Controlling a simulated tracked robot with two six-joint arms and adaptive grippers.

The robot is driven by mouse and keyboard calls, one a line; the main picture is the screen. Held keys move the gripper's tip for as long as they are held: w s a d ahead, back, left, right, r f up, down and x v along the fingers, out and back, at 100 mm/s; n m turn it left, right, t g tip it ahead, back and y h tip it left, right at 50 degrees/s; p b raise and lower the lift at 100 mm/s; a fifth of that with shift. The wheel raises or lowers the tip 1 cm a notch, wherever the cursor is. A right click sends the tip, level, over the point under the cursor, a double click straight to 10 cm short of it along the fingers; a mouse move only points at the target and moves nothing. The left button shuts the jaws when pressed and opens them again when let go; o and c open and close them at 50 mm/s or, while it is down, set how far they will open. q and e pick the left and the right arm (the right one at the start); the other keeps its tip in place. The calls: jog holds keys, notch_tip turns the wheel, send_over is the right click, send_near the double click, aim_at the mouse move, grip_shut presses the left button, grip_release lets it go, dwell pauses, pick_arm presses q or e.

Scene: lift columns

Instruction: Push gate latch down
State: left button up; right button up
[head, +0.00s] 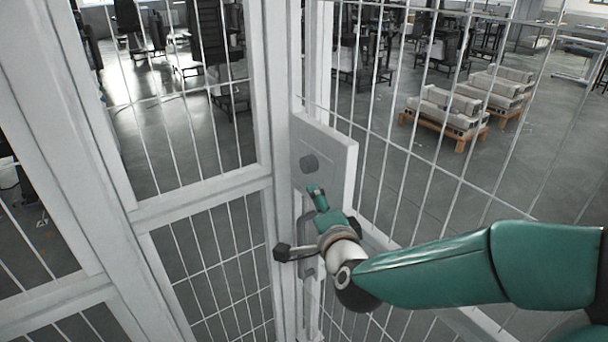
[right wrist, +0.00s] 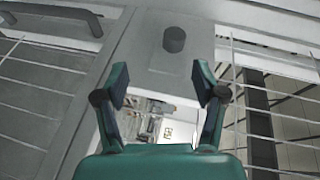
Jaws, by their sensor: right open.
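In the right wrist view the knob (right wrist: 174,38) stands out from the plate (right wrist: 150,62), beyond my fingertips and slightly right of centre. My right gripper (head: 317,190) is just below the knob in the head view. In the right wrist view my right gripper (right wrist: 158,78) is open, with its two teal fingers apart and nothing between them. Contact with the plate cannot be judged. My left gripper is out of view.
White gate frames (head: 200,195) with wire mesh stand left and right of the latch. A dark bar handle (right wrist: 62,14) is at the upper left of the wrist view. Pallets with pale loads (head: 440,108) stand on the floor behind the mesh.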

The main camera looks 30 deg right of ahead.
aim_at(308, 169)
jog(key=shift+m+h, duration=0.4)
jog(key=shift+m, duration=0.2)
jog(key=p+x, duration=0.1)
jog(key=x, duration=0.4)
jog(key=r+p+x, duration=0.1)
jog(key=p+x, duration=0.1)
jog(key=x, duration=0.3)
jog(key=d+r+p+x, duration=0.1)
jog(key=p+x, duration=0.1)
jog(key=x, duration=0.3)
jog(key=shift+a+r, duration=0.1)
jog(key=shift+r, duration=0.1)
jog(key=shift+w+d+f, duration=0.2)
jog(key=shift+w, duration=0.5)
jog(key=shift+c, duration=0.4)
grip_shut()
